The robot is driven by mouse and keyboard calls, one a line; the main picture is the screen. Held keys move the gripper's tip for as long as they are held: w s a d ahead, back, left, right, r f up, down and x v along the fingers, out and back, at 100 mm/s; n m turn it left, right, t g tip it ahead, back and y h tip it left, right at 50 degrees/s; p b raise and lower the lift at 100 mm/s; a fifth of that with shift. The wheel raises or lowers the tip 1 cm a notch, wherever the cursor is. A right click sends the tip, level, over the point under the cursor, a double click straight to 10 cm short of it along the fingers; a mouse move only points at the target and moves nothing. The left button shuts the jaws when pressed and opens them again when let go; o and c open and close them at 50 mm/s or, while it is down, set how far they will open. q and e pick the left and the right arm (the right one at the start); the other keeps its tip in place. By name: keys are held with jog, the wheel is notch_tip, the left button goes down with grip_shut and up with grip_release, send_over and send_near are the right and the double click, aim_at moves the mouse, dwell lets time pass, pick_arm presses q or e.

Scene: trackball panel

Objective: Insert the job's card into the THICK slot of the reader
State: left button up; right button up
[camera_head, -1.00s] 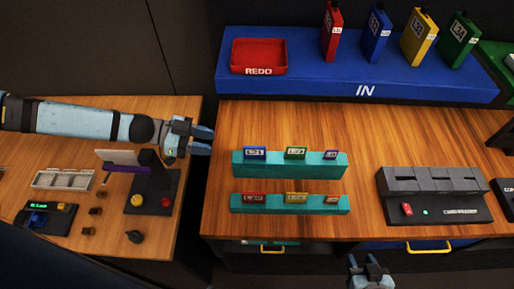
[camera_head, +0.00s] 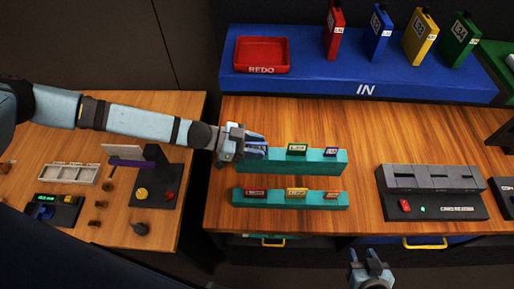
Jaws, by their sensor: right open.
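The card reader (camera_head: 432,205) is a dark grey block with slots along its top, at the right of the wooden table. I cannot tell which slot is the thick one. Two teal racks hold small cards: the back rack (camera_head: 315,169) has a green card (camera_head: 297,149) and a purple-blue card (camera_head: 331,152); the front rack (camera_head: 270,202) has a red card (camera_head: 256,193), a yellow card (camera_head: 297,192) and another red card (camera_head: 331,195). My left gripper (camera_head: 254,149) is at the back rack's left end, over the blue card, mostly hiding it; its grip is unclear. My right gripper (camera_head: 371,268) is open, before the table's front edge.
A blue IN shelf (camera_head: 320,84) at the back bears a red REDO tray (camera_head: 262,55) and several coloured upright blocks. A side table (camera_head: 110,236) at the left carries a black stand (camera_head: 158,192), knobs and a small display device. Bare wood lies between racks and reader.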

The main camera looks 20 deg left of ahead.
pick_arm(q)
jog(key=shift+d+f, duration=0.1)
jog(key=shift+d, duration=0.05)
grip_shut()
notch_tip(320, 180, up, 20)
dwell(0.8)
